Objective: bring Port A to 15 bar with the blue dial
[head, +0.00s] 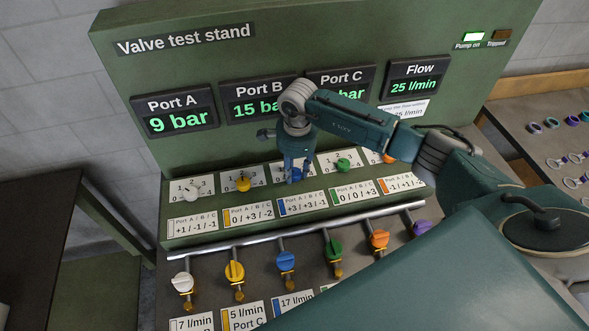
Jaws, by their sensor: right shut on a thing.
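The Port A display (176,115) reads 9 bar on the green valve test stand. The Port B display (255,105) shows 15 and is partly hidden by my right arm. The Port C display (345,85) is mostly hidden, with only "bar" showing. The blue dial (303,174) is in the middle of the dial row; its card (301,204) reads +3 / +3 / -1. My right gripper (294,172) points down at the blue dial and is shut on it, covering much of it. My left gripper is not in view.
White (193,192), yellow (243,184), green (344,165) and orange (390,158) dials flank the blue one. Coloured valve handles line a pipe (300,231) below. The Flow display (414,78) reads 25 l/min. The "Pump on" lamp (474,37) is lit. Small rings lie on the right table (530,107).

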